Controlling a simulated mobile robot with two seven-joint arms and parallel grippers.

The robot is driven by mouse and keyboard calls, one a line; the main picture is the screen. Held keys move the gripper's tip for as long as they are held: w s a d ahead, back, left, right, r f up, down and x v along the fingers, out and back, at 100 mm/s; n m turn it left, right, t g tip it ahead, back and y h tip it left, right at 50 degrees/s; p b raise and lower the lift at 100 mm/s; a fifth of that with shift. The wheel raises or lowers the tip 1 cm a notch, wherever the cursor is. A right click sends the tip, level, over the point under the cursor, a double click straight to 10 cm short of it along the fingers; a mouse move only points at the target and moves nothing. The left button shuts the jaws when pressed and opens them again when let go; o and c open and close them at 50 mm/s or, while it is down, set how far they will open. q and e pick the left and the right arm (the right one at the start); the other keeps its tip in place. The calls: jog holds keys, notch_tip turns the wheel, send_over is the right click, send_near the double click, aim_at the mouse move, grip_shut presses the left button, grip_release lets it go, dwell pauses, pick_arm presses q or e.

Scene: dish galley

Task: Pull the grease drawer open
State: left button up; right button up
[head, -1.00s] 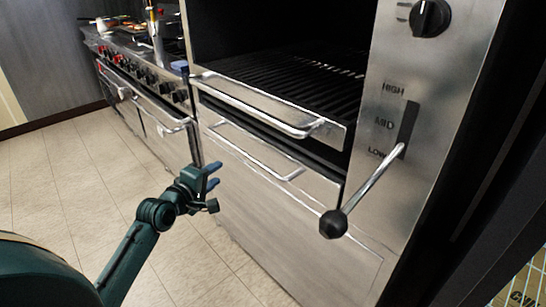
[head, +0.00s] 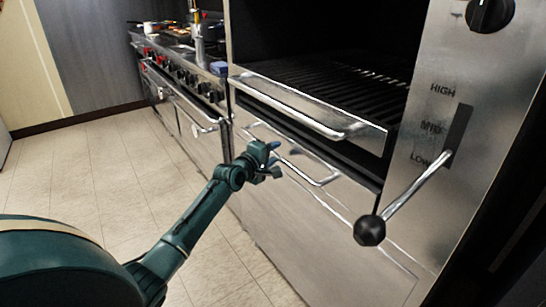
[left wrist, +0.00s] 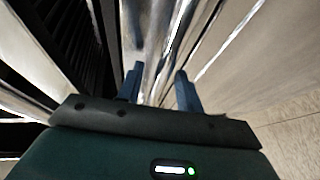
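The grease drawer (head: 350,193) is the steel front below the grill rack in the head view; it looks shut. Its bar handle (head: 318,181) runs along the front. My left gripper (head: 275,159) is at the left part of this handle, with its fingers toward the drawer front. In the left wrist view the two blue fingers (left wrist: 160,84) stand apart, with a bright metal bar running between them. I cannot tell whether either finger touches the bar. My right gripper is not in view.
Above the drawer is the grill rack (head: 335,82) with its own front bar (head: 300,112). A lever with a black ball knob (head: 370,230) sticks out at the right. A range (head: 180,75) stands at the back left. The tiled floor (head: 85,170) at left is clear.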

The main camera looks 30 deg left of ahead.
pick_arm(q)
jog(key=shift+w, duration=0.25)
jog(key=shift+c, duration=0.6)
grip_shut()
